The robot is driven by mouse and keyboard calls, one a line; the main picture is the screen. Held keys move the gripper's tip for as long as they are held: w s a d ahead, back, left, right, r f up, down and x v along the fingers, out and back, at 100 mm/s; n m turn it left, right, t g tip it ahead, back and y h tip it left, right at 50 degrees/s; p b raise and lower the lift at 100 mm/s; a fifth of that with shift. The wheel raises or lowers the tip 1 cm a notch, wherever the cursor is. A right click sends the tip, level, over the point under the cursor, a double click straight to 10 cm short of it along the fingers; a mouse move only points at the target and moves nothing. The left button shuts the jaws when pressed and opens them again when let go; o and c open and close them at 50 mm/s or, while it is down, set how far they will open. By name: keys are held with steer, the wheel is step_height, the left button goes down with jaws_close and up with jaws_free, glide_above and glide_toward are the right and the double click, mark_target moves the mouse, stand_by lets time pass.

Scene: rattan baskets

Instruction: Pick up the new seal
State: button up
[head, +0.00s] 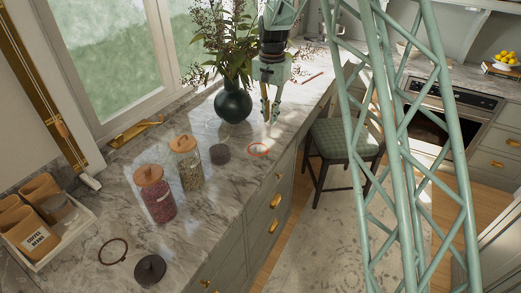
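Two ring seals lie flat on the marble counter (215,215). A bright orange-red ring (258,150) lies near the counter's front edge, beside a dark round lid (220,154). A larger, dark reddish-brown ring (113,251) lies at the lower left, near another dark knobbed lid (150,269). No label shows which seal is new. My gripper (268,122) points down in the upper middle, above the orange-red ring in the picture and apart from it. Its fingers look narrow and close together from here; I see nothing held, but their gap is unclear.
Two glass jars with wooden lids, one red-filled (158,200) and one greenish (189,168), stand between the rings. A dark vase (233,103) with foliage stands close left of my gripper. A tray (50,250) of canisters sits far left. A chair (342,140) stands before the counter.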

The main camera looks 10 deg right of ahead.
steer(key=p, duration=0.1)
glide_above(267, 151)
step_height(267, 151, down, 7)
steer(key=shift+s+r+m, duration=0.15)
steer(key=shift+m, duration=0.25)
steer(key=shift+f+p, duration=0.35)
steer(key=shift+f, duration=3.9)
steer(key=shift+f, duration=0.2)
steer(key=shift+a+f+p, duration=0.1)
steer(key=shift+f+p, duration=0.35)
steer(key=shift+f, duration=1.95)
steer(key=shift+c, duration=0.6)
jaws_close()
steer(key=shift+r, duration=0.2)
